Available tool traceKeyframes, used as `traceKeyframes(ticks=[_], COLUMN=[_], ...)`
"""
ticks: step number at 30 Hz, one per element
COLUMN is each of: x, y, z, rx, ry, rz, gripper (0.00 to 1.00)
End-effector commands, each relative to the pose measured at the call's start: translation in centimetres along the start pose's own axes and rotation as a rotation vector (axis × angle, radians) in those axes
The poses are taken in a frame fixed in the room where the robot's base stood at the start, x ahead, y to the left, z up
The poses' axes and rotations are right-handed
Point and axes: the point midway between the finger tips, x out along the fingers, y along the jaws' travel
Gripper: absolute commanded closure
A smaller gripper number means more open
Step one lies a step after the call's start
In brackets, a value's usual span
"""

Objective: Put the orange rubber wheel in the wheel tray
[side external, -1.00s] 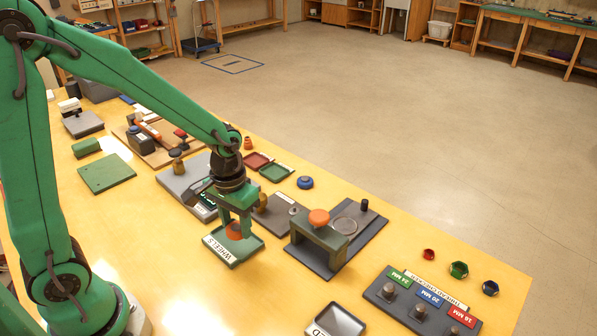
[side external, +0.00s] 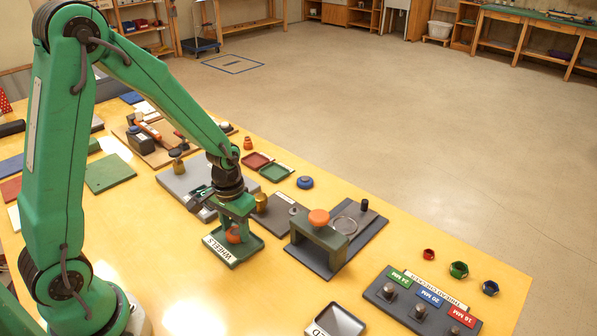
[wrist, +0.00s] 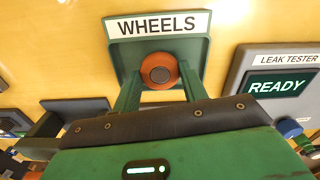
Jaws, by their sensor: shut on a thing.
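The orange rubber wheel (side external: 233,236) is between the fingers of my gripper (side external: 234,229), which is shut on it. In the wrist view the wheel (wrist: 160,70) shows its dark hub, with a green finger on each side. The green wheel tray (side external: 253,249) lies under the gripper, its white WHEELS label at the left side. In the wrist view the tray (wrist: 119,65) frames the wheel, which is close to the finger-side edge. I cannot tell whether the wheel touches the tray floor.
The leak tester (wrist: 285,82) is beside the tray in the wrist view. Bare yellow bench (side external: 190,280) lies in front of the tray.

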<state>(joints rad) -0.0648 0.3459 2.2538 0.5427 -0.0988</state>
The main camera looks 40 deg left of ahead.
Motion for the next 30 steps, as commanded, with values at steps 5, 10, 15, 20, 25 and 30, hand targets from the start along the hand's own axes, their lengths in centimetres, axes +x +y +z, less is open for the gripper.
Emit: traceKeyframes(ticks=[5, 10, 15, 20, 25, 30], x=[0.95, 0.95, 1.1, 1.25, 1.24, 1.21], y=[0.0, 0.01, 0.01, 0.01, 0.01, 0.01], z=[0.02, 0.01, 0.01, -0.01, 0.0, 0.0], rx=[0.0, 0.0, 0.0, 0.0, 0.0, 0.0], ry=[0.0, 0.001, 0.0, 0.001, 0.001, 0.001], rz=[0.0, 0.0, 0.0, 0.0, 0.0, 0.0], gripper=[0.83, 0.83, 0.83, 0.44, 0.35, 0.35])
